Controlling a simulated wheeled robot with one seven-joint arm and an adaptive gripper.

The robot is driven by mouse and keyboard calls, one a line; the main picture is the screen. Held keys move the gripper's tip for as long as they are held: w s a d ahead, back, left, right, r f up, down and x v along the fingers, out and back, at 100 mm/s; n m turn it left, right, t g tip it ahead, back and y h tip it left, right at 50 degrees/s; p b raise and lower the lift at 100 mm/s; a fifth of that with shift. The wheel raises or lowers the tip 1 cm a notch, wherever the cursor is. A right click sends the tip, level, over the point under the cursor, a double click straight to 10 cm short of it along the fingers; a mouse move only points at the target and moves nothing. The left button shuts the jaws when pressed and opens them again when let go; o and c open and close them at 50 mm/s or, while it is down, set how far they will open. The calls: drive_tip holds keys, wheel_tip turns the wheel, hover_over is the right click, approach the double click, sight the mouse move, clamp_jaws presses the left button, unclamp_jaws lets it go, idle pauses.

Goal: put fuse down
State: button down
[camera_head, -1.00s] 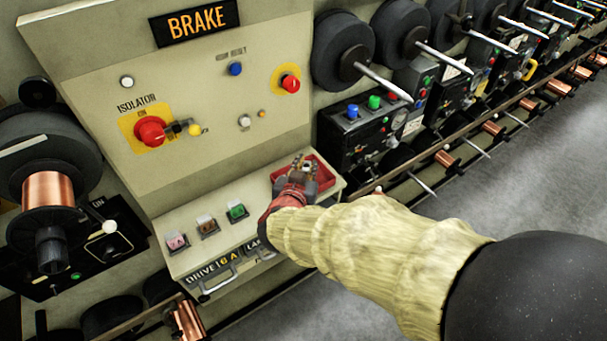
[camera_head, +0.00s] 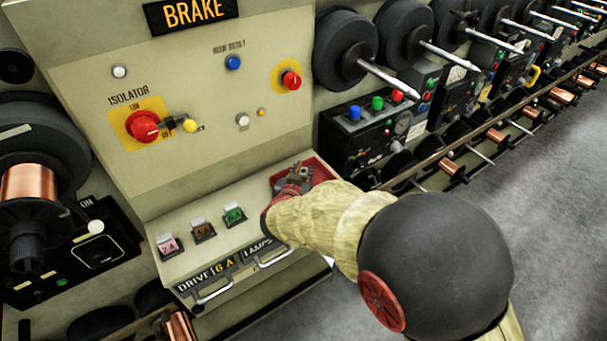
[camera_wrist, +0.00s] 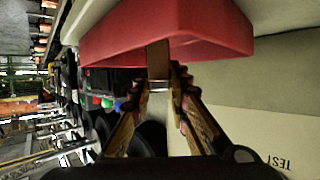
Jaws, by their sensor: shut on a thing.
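A brown fuse with a metal band (camera_wrist: 158,66) is pinched between the fingertips of my gripper (camera_wrist: 168,80) in the wrist view. My gripper (camera_head: 292,182) is at the red tray (camera_head: 325,172) on the right end of the panel's ledge in the head view. The tray's red wall (camera_wrist: 165,30) fills the top of the wrist view, and the fuse overlaps its edge. I cannot tell whether the fuse touches the tray. My arm and gripper hide part of the tray in the head view.
Pink (camera_head: 168,246), brown (camera_head: 203,231) and green (camera_head: 234,215) fuse units stand on the ledge left of my gripper. Handles (camera_head: 213,290) stick out from the ledge's front. The red isolator knob (camera_head: 143,126) is on the panel above. Spools and spindles (camera_head: 390,78) line the right.

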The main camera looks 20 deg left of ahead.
drive_tip(key=shift+r, duration=0.1)
drive_tip(key=c, duration=1.7)
unclamp_jaws()
drive_tip(key=shift+r, duration=0.1)
drive_tip(key=p+v, duration=0.4)
drive_tip(key=v, duration=0.8)
